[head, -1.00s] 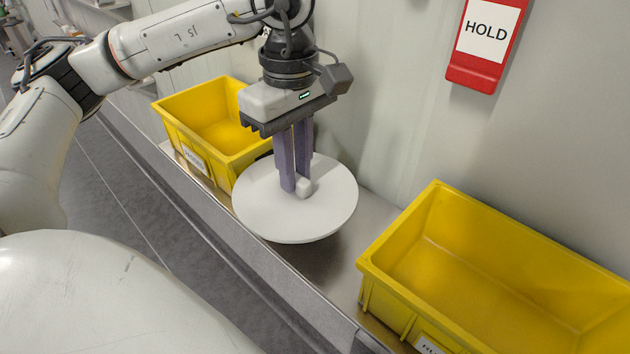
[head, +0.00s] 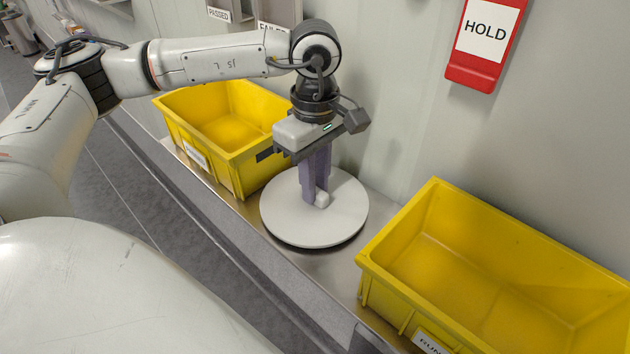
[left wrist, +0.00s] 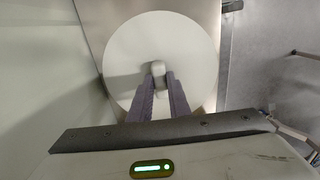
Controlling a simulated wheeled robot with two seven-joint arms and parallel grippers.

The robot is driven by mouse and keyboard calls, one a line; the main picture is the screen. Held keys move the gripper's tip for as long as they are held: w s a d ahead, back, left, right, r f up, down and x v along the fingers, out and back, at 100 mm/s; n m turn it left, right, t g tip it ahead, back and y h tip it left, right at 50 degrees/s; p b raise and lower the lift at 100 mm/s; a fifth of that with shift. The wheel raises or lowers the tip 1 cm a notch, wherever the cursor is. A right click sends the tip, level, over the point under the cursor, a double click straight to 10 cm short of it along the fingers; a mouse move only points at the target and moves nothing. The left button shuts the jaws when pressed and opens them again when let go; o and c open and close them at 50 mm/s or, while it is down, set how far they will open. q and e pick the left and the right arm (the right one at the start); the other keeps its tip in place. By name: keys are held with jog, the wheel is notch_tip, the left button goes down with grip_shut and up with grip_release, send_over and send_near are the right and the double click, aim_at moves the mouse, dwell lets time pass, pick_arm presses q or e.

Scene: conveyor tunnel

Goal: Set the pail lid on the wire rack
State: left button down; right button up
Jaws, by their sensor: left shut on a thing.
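The pail lid is a white round disc (head: 290,222) with a small knob on top. In the head view it is level, between the two yellow bins, low over the metal counter. My left gripper (head: 320,199) points down and is shut on the lid's knob. The lid also shows in the left wrist view (left wrist: 190,40), with the fingers (left wrist: 160,80) at its knob. A dark edge shows under the lid, but I cannot tell what it is or whether the lid touches it. I cannot make out a wire rack. My right gripper is not in view.
A yellow bin (head: 245,163) stands to the left of the lid and a larger yellow bin (head: 395,305) to the right. The metal counter (head: 330,283) is narrow, with a wall behind. A red HOLD sign (head: 472,75) hangs on the wall.

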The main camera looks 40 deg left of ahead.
pick_arm(q)
jog(key=shift+f, duration=0.25)
jog(key=c, duration=1.7)
grip_release()
jog(key=shift+r, duration=0.1)
jog(key=shift+o, duration=0.2)
